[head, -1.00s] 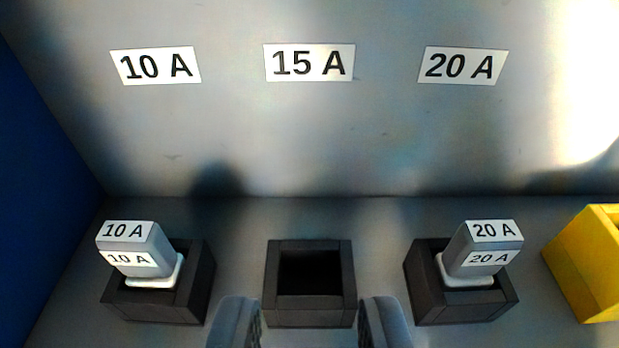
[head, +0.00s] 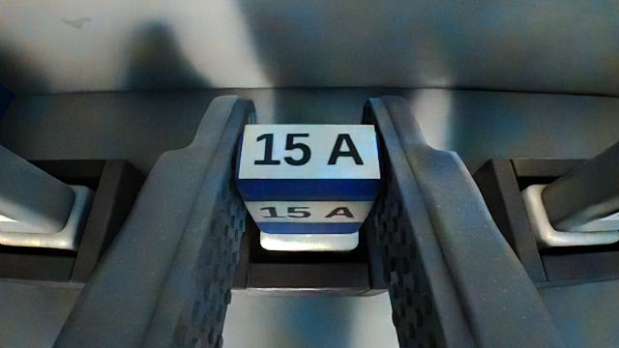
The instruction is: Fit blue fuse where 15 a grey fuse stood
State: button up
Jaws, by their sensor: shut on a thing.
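The blue fuse (head: 309,188) stands upright in the middle of the head view, with white 15 A labels on its top and front and a white base. My gripper (head: 309,150) is shut on it, one ridged finger on each side. The dark middle socket (head: 308,274) is directly beneath the fuse. The fuse hides the socket's opening, and I cannot tell how deep the base sits in it.
A grey fuse (head: 30,195) stands in the left socket (head: 118,215), and another grey fuse (head: 590,195) in the right socket (head: 510,205). Both are partly cut off, close outside my fingers. The grey back wall (head: 330,45) is behind the sockets.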

jog(key=o, duration=1)
jog(key=shift+r, duration=0.1)
jog(key=shift+s+r, duration=0.25)
jog(key=shift+s, duration=0.25)
jog(key=v, duration=1.1)
